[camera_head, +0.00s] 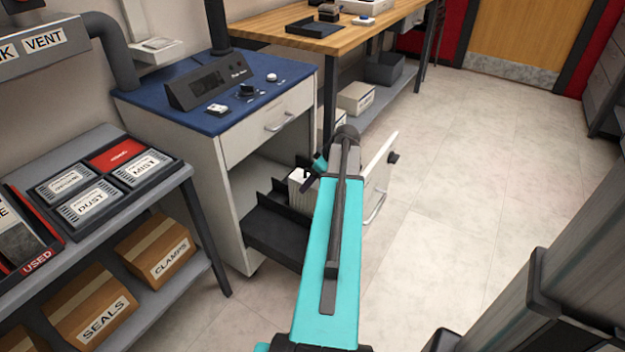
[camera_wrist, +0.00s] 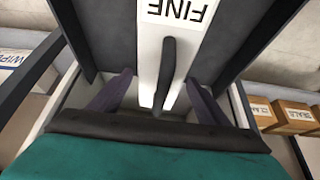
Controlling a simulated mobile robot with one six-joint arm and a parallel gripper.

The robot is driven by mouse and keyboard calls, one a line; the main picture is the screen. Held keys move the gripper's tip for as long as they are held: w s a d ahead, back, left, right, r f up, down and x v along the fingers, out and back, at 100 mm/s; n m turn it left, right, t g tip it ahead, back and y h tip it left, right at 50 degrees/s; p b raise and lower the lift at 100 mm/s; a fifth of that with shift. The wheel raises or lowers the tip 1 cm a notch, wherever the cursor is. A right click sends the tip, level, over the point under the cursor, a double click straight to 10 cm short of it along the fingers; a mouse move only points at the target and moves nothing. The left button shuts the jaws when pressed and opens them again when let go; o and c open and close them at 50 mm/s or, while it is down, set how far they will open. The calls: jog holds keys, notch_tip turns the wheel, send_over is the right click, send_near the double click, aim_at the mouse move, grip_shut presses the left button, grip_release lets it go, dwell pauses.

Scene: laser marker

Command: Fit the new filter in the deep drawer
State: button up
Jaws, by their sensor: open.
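The deep drawer (camera_head: 378,176) of the blue-topped cabinet is pulled out, with a dark partitioned insert (camera_head: 275,232) inside. A white filter (camera_head: 297,190) stands upright in the drawer between dark walls. In the wrist view the filter (camera_wrist: 178,22) reads FINE upside down and has a black handle (camera_wrist: 166,75). My gripper (camera_head: 313,176) is at the filter's top, partly hidden by my teal arm. In the wrist view my gripper (camera_wrist: 158,92) is open, with one finger on each side of the filter and handle, apart from them. The filter's lower part is hidden.
A tray (camera_head: 75,225) on the left shelf holds filters labelled MIST and DUST and a red one. A USED bin (camera_head: 30,255) stands beside it. Cardboard boxes (camera_head: 160,248) sit below. A wooden workbench (camera_head: 300,30) is behind.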

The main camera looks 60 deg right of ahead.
jog(key=shift+r, duration=0.1)
jog(key=p+v, duration=0.2)
jog(key=v, duration=1)
jog(key=shift+p, duration=0.4)
jog(key=shift+r, duration=0.1)
